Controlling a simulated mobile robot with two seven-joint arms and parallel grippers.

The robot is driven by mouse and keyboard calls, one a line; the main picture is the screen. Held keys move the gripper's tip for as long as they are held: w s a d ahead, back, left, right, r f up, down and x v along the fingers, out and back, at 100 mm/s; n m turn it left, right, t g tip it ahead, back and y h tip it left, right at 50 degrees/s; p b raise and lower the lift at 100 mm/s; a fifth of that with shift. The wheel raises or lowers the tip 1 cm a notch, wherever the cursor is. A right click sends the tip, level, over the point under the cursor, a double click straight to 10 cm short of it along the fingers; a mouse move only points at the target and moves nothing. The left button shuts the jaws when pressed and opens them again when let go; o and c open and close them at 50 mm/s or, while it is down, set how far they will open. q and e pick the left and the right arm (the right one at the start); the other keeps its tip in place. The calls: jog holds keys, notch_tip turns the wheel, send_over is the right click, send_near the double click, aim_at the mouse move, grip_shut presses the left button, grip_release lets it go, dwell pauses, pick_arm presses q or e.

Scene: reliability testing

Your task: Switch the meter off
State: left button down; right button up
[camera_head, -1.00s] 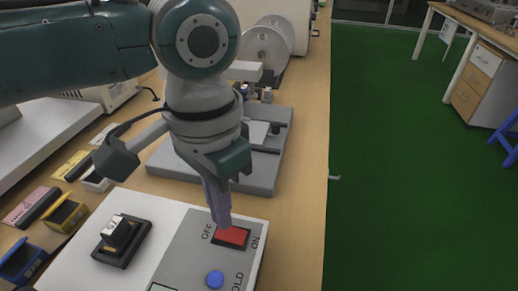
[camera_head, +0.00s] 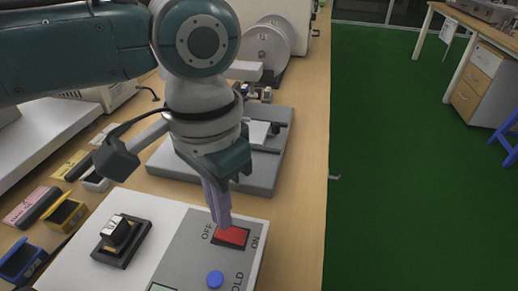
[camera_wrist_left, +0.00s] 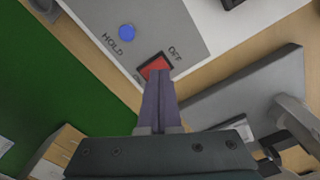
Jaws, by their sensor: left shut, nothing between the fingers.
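The meter (camera_head: 182,248) is a white and grey box at the bottom of the head view. Its red rocker switch (camera_head: 232,236) sits in a black frame between the labels OFF and ON. A blue HOLD button (camera_head: 215,280) is nearer. My left gripper (camera_head: 222,222) is shut and empty, pointing down with its tips at the OFF side of the switch. In the left wrist view the shut fingers (camera_wrist_left: 159,76) overlap the red switch (camera_wrist_left: 152,65) and hide part of it. Contact cannot be told for certain. My right gripper is not in view.
A black socket with a plug (camera_head: 120,238) stands on the meter's left part. A grey device (camera_head: 265,165) is behind the gripper. Yellow and blue small boxes (camera_head: 62,214) lie at left. The wooden table's right edge borders a green floor (camera_head: 420,180).

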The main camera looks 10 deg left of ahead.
pick_arm(q)
jog(key=shift+f+b, duration=0.65)
jog(key=shift+f, duration=0.5)
dwell(0.4)
jog(key=shift+r, duration=0.1)
notch_tip(320, 180, up, 7)
jog(key=p, duration=0.8)
jog(key=shift+p, duration=0.35)
